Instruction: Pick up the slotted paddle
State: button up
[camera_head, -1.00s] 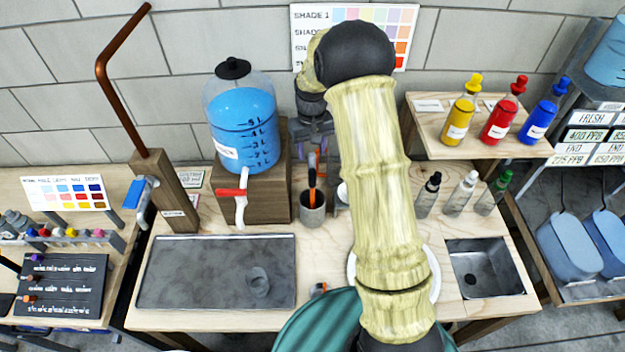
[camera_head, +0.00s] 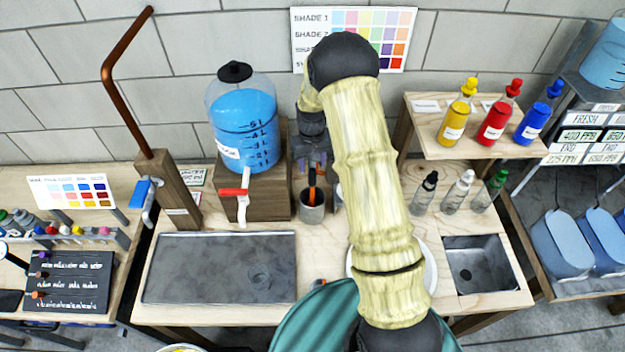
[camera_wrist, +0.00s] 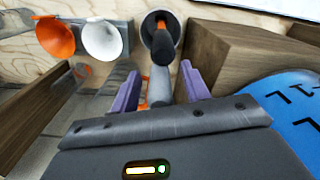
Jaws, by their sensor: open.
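A tool with a black and orange handle (camera_head: 311,190) stands in a small grey cup (camera_head: 312,212) at the middle of the bench. It appears to be the slotted paddle; its lower end is hidden in the cup, so no slots show. In the wrist view its dark handle (camera_wrist: 164,45) rises from the cup (camera_wrist: 150,38). My gripper (camera_head: 311,152) is just behind and above the cup. In the wrist view my gripper's purple fingers (camera_wrist: 160,88) are apart, with the handle lined up between them in the picture. I cannot tell whether they touch it.
A blue water tank (camera_head: 243,125) on a wooden block (camera_head: 270,195) stands close left of the cup. An orange funnel (camera_wrist: 54,38) and a white funnel (camera_wrist: 103,40) are beside the cup. Bottles stand to the right, partly on a raised shelf (camera_head: 425,145). My arm hides the bench middle.

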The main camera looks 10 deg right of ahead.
jog(key=shift+c, duration=0.5)
grip_shut()
jog(key=shift+r, duration=0.15)
notch_tip(320, 180, up, 28)
jog(key=b, duration=0.6)
